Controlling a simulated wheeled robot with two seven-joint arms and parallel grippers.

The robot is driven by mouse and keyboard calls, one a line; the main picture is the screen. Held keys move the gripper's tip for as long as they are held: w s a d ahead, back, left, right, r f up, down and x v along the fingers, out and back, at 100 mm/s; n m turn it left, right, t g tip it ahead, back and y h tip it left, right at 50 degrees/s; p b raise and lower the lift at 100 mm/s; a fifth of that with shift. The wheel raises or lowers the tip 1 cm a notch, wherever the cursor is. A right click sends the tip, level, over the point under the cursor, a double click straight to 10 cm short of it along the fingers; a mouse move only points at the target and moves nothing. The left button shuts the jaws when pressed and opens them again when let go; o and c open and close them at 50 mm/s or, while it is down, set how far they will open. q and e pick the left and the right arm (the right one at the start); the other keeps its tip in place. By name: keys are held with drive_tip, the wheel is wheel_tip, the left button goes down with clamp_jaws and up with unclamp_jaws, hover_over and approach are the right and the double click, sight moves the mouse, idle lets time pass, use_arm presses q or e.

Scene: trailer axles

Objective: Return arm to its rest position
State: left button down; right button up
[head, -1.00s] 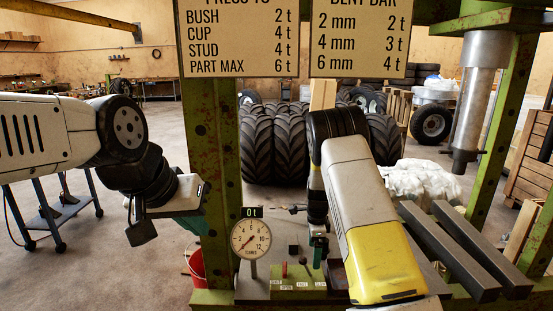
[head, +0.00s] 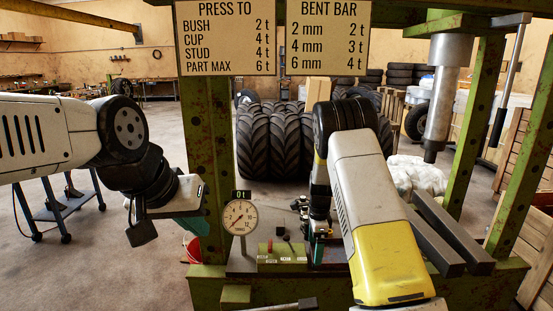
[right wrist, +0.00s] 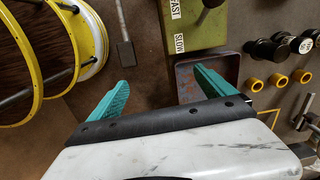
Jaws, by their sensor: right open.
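My right arm (head: 370,220) reaches forward and down in the head view, with its gripper (head: 317,252) low behind the forearm, near the press's control box. In the right wrist view my right gripper (right wrist: 162,78) has its two teal fingers spread wide apart, with nothing held between them. One finger lies over a rusty open-topped metal tray (right wrist: 202,85). My left arm (head: 50,135) comes in from the left, bent.
The green press frame (head: 208,150) stands close in front, with a dial gauge (head: 240,217), a control box (head: 282,254) and a hanging steel ram (head: 442,95). Two dark bars (head: 450,235) lie at right. The right wrist view shows yellow rings (right wrist: 279,81) and a yellow-rimmed round thing (right wrist: 95,45).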

drive_tip(key=s+r+n+t+y, duration=0.1)
drive_tip(key=s+r+n, duration=0.4)
drive_tip(key=r, duration=0.7)
drive_tip(key=s+r+n+t+y, duration=0.1)
drive_tip(key=s+r+n+t, duration=0.15)
drive_tip(key=s+r, duration=0.7)
drive_tip(key=s+r+n+t, duration=0.1)
drive_tip(key=s+r+n, duration=0.4)
drive_tip(key=s, duration=0.4)
drive_tip(key=s+r+n+t, duration=0.1)
drive_tip(key=s+r+n, duration=0.4)
drive_tip(key=s, duration=0.4)
drive_tip(key=shift+d, duration=0.45)
drive_tip(key=shift+r+n+t, duration=0.1)
drive_tip(key=shift+n+t, duration=0.15)
